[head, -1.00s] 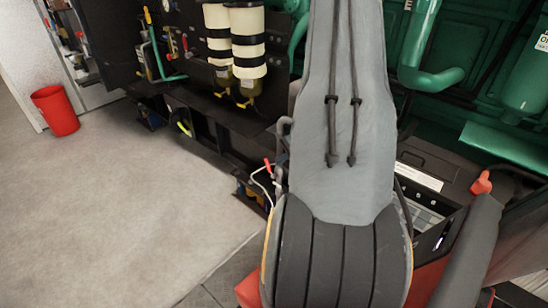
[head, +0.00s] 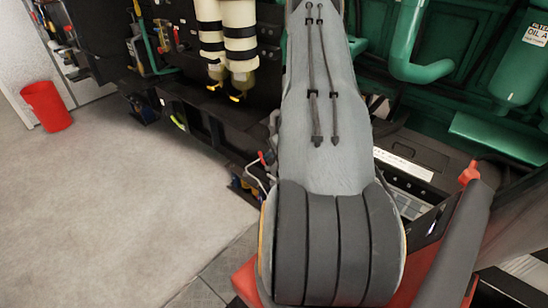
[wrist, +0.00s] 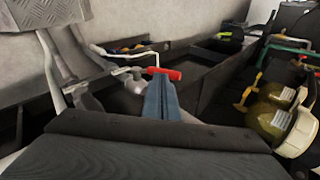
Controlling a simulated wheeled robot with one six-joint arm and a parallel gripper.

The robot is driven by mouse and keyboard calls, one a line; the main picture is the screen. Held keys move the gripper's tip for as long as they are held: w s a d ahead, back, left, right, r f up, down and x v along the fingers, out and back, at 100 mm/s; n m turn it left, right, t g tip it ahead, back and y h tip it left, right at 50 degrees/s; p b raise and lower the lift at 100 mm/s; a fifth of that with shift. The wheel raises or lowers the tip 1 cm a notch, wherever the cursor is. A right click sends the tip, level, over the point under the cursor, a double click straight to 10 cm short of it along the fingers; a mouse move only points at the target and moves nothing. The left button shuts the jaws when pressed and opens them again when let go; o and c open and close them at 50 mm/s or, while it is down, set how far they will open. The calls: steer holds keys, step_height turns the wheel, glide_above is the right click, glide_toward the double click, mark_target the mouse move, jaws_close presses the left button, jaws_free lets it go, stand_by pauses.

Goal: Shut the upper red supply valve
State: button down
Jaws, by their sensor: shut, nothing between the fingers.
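A red valve handle (head: 262,158) shows in the head view just left of my arm, above a white bent pipe. In the wrist view a red handle (wrist: 164,73) lies roughly crosswise on pale pipework. I cannot tell whether it is the upper one of several. My gripper (wrist: 160,84) shows in the wrist view as narrow blue-grey fingers, shut and empty. Its tips overlap the picture just below the red handle; I cannot tell whether they touch it. My gripper is hidden in the head view.
White-and-black striped cylinders (head: 240,40) hang on a dark panel. Green pipes (head: 415,45) run at the upper right. A red bin (head: 46,106) stands on the open grey floor (head: 120,210) at the left.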

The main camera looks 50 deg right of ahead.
steer(key=shift+w+d+f, duration=0.1)
steer(key=shift+w+f, duration=0.1)
steer(key=shift+w, duration=0.25)
steer(key=shift+w+d+f, duration=0.1)
steer(key=shift+w+f, duration=0.1)
steer(key=shift+w, duration=0.3)
